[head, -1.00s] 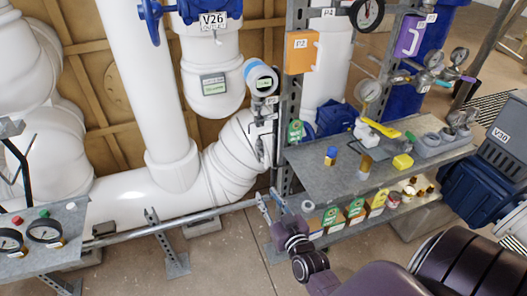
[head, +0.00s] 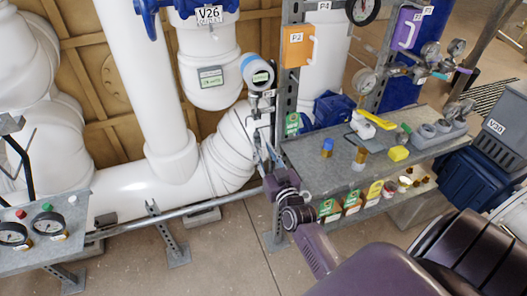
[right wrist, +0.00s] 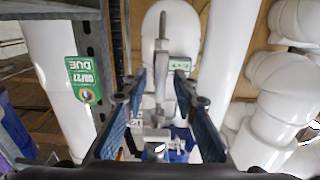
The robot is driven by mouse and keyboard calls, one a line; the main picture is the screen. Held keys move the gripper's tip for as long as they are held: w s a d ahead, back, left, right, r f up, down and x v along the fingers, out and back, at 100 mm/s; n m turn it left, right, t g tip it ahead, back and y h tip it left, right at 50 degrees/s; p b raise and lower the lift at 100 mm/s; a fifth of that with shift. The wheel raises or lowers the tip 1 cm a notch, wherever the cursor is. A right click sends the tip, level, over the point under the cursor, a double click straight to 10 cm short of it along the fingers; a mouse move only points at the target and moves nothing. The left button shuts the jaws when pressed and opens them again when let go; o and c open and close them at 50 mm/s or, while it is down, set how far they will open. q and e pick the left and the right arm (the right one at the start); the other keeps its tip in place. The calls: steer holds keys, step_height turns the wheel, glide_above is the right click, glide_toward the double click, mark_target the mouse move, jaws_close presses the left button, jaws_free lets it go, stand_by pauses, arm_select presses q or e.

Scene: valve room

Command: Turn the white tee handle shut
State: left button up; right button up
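My right gripper (head: 264,154) is raised in front of the slim metal valve fitting (head: 258,108) under the round transmitter (head: 257,75). The right wrist view shows its blue-padded fingers (right wrist: 159,84) open, one on each side of a pale grey metal stem with cross-pieces (right wrist: 160,60). A pale cross-piece (right wrist: 157,132) shows low between the fingers. It may be the tee handle, but I cannot tell for sure. I see no clear contact of the fingers with it. In the head view the handle is too small and partly hidden by the gripper.
A steel bench (head: 315,166) with loose fittings and a yellow-levered valve (head: 375,120) stands right of the gripper. A steel upright (head: 290,75) rises close beside it. Thick white pipes (head: 165,150) lie behind. A gauge panel (head: 75,245) is at left. Floor shows in front.

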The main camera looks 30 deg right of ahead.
jaws_close()
stand_by(0.4)
steer(key=m, duration=0.3)
steer(key=shift+d, duration=0.1)
steer(key=m, duration=0.4)
steer(key=shift+d+f+m, duration=0.1)
steer(key=shift+d+m, duration=0.05)
steer(key=shift+m, duration=0.15)
steer(key=m, duration=0.3)
steer(key=m+b, duration=0.1)
steer(key=m, duration=0.6)
steer(key=shift+s+d+f+b, duration=0.1)
steer(key=shift+d+f+b, duration=0.05)
steer(key=shift+f+b, duration=0.2)
steer(key=shift+m, duration=0.3)
